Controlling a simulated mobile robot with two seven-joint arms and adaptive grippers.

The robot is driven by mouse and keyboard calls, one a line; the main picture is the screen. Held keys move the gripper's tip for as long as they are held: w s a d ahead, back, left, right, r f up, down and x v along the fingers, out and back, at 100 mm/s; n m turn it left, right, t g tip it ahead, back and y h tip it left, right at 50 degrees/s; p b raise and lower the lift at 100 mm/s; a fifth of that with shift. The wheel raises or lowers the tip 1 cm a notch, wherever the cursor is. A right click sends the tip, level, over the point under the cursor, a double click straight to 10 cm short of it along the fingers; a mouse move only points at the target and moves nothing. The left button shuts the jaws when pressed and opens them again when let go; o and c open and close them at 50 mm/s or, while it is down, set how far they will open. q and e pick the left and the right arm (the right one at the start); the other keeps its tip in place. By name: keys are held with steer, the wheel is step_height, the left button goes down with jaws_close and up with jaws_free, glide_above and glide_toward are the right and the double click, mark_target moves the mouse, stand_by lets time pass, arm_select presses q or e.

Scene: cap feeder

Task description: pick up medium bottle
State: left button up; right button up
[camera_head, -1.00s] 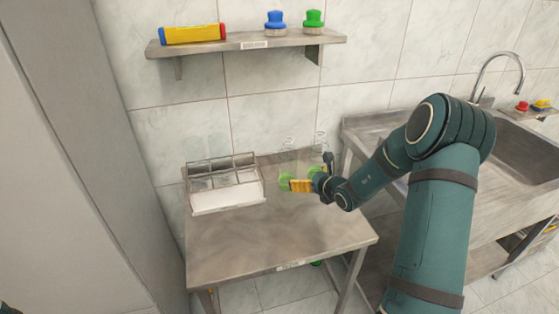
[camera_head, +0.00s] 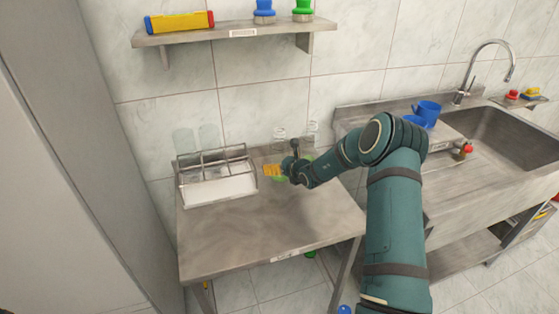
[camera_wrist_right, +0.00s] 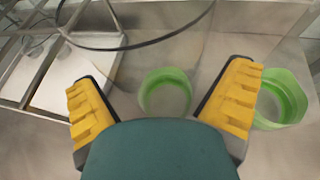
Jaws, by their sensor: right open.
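Two clear bottles stand at the back of the metal table, a left one (camera_head: 279,134) and a right one (camera_head: 313,132). Their lower parts are mostly hidden behind my right arm in the head view, where some green shows. In the right wrist view a green ring (camera_wrist_right: 165,92) lies between and beyond my fingers, and a second green ring (camera_wrist_right: 283,99) is beyond the right finger. I cannot tell which bottle is the medium one. My right gripper (camera_head: 272,170) is open with yellow finger pads and looks empty; it also shows in the wrist view (camera_wrist_right: 160,82). My left gripper is not visible.
A metal rack (camera_head: 216,162) with a white front stands close left of my right gripper, with clear containers (camera_head: 208,137) behind it. The table's front (camera_head: 270,225) is clear. A wall shelf (camera_head: 235,33) is above. A blue mug (camera_head: 426,113) stands by the sink (camera_head: 515,135).

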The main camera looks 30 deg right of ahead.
mark_target(279, 130)
steer(key=shift+w+f, duration=0.15)
steer(key=shift+w, duration=0.35)
steer(key=c, duration=0.9)
steer(key=shift+c, duration=0.2)
step_height(279, 130, up, 10)
steer(key=shift+f+p, duration=0.1)
steer(key=shift+p, duration=0.8)
step_height(279, 130, up, 6)
steer(key=p, duration=0.2)
steer(key=shift+f+p, duration=0.25)
steer(key=shift+p, duration=0.1)
steer(key=shift+f, duration=0.1)
